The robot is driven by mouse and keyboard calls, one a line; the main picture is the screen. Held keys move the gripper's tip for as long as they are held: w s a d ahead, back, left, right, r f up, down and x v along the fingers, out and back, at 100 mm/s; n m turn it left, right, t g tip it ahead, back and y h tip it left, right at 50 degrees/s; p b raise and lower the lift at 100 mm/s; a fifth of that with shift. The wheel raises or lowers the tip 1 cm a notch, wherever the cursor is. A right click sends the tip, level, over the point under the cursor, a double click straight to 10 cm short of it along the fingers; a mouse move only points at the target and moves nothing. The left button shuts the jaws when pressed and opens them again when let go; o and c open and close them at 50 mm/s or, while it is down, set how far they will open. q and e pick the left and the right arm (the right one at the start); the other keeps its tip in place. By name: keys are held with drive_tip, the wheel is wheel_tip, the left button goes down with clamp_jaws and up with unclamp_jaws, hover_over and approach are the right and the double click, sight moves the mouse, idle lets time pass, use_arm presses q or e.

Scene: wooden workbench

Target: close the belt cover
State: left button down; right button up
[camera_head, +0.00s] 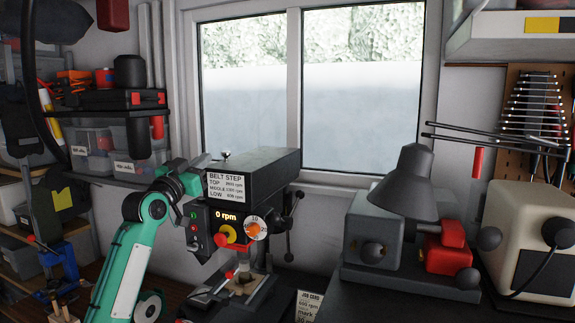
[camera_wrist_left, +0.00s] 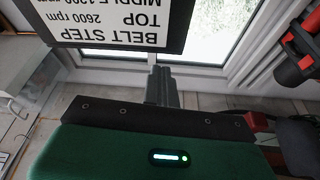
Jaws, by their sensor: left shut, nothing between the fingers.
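The belt cover (camera_head: 262,165) is the dark box top of the drill press, with a white BELT STEP label (camera_head: 233,187) on its front. The label also shows upside down in the wrist view (camera_wrist_left: 115,25). The cover looks lowered over the drill head, but I cannot tell whether it is fully seated. My left gripper (camera_head: 203,163) is at the left end of the cover, near its small top knob (camera_head: 226,154). In the wrist view its fingers (camera_wrist_left: 162,85) are together and empty, just below the label in the picture. My right gripper is out of view.
The drill head (camera_head: 225,216) reads 0 rpm and has a red and yellow knob. A grey grinder with a lamp (camera_head: 415,185) and a cream machine (camera_head: 535,235) stand to the right. Shelves with bins (camera_head: 95,150) are at left. A window (camera_head: 310,90) is behind.

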use_arm(q)
drive_tip(key=shift+w+a+f+n+y, duration=0.2)
drive_tip(key=shift+a+f+n+y, duration=0.4)
drive_tip(key=shift+f+n, duration=0.5)
drive_tip(key=shift+a+r, duration=0.1)
